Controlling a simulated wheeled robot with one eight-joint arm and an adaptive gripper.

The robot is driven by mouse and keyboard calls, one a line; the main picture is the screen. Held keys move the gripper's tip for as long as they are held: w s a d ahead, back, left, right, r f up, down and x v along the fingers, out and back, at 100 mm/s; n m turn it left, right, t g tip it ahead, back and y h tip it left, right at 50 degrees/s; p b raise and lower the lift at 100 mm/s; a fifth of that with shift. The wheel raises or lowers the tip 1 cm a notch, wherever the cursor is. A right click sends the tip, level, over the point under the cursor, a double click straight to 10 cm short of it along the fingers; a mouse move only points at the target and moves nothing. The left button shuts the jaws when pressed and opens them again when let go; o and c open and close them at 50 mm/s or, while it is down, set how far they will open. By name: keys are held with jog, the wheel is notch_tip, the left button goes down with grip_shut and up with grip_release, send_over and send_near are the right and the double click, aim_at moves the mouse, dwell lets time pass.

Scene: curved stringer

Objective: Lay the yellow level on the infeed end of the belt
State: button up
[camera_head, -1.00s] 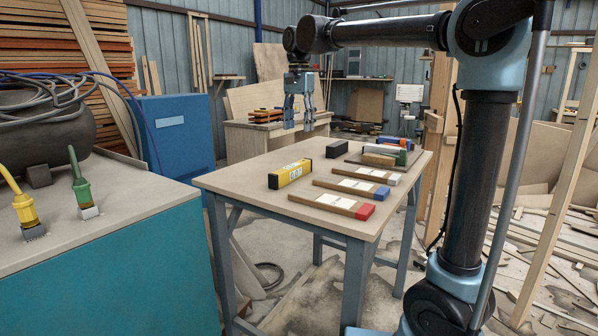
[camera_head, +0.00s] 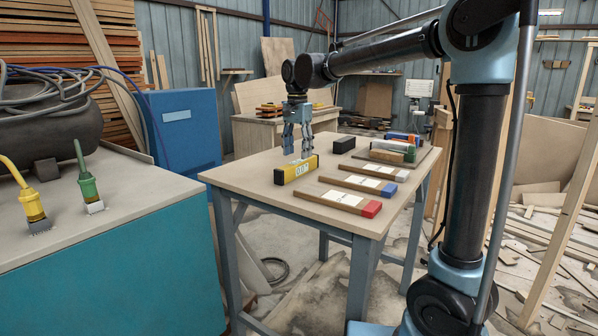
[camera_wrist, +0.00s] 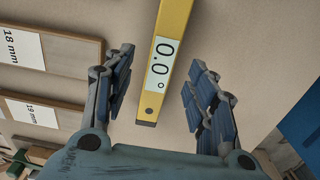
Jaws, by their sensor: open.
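The yellow level (camera_head: 292,170) lies on the near left part of the workbench top, with dark ends and a white display face. In the wrist view the level (camera_wrist: 168,62) shows "0.0°" and runs lengthwise between my fingers. My gripper (camera_head: 297,150) points down just above and behind the level in the head view. It is open, with one finger on each side of the level in the wrist view (camera_wrist: 158,75). I see no contact, and the exact height gap is unclear. I cannot make out a belt in these views.
Boards with red (camera_head: 372,208), blue (camera_head: 389,189) and white (camera_head: 402,175) ends lie right of the level on the workbench (camera_head: 240,179). A teal cabinet (camera_head: 120,265) stands left.

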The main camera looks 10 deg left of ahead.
aim_at(297, 162)
jog(key=shift+a+f, duration=0.1)
jog(key=shift+f, duration=2.75)
grip_shut()
